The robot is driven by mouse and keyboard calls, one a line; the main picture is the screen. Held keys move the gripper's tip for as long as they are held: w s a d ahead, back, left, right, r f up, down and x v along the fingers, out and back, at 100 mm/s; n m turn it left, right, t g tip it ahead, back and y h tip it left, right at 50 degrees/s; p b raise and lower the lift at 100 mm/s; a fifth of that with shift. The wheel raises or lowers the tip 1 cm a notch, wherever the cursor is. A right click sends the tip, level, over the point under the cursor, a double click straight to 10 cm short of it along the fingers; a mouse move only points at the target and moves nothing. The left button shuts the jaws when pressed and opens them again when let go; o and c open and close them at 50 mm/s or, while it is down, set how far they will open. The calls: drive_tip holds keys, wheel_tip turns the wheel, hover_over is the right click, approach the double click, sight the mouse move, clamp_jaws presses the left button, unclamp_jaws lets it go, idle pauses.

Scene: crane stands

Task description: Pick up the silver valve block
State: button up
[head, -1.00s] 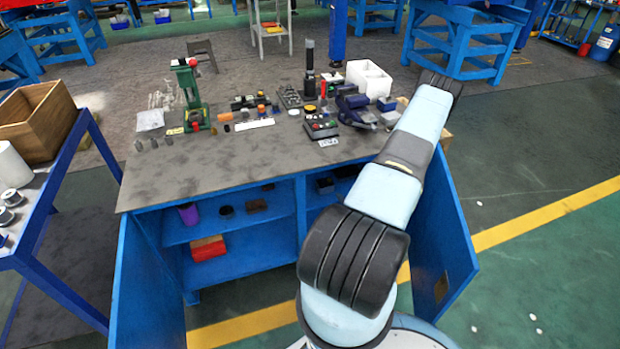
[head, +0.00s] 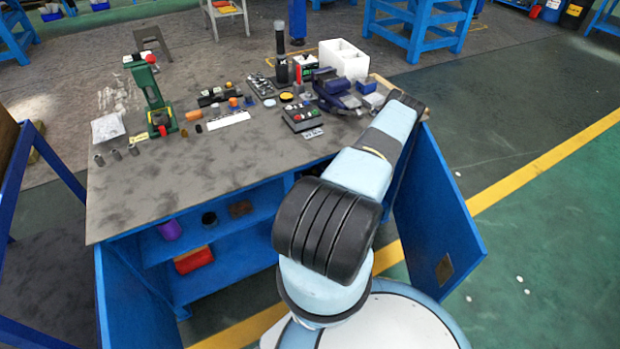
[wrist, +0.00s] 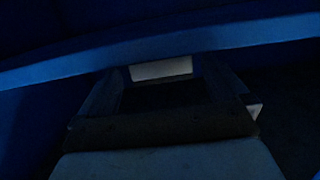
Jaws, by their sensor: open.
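In the wrist view, my gripper (wrist: 162,86) is open, with dark fingers left and right. A small pale grey block shape (wrist: 161,69) shows between the fingertips, below a dark blue edge; the picture is too dark to tell whether it is the silver valve block or whether the fingers touch it. In the head view, a small silver-grey block (head: 373,101) lies at the bench's right side, beside the blue vise (head: 338,93), close to my forearm. I cannot tell whether these are the same thing. My gripper is hidden in the head view.
The grey bench top (head: 150,195) is clear at its front left. A green press (head: 155,100), a black button box (head: 301,117) and a white container (head: 342,58) stand farther back. The blue cabinet door (head: 437,215) stands open at right. A dark blue edge (wrist: 240,33) spans the wrist view.

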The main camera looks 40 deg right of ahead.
drive_tip(key=shift+f+x, duration=0.2)
drive_tip(key=shift+x, duration=3.4)
drive_tip(key=shift+a, duration=0.1)
drive_tip(key=c, duration=1.4)
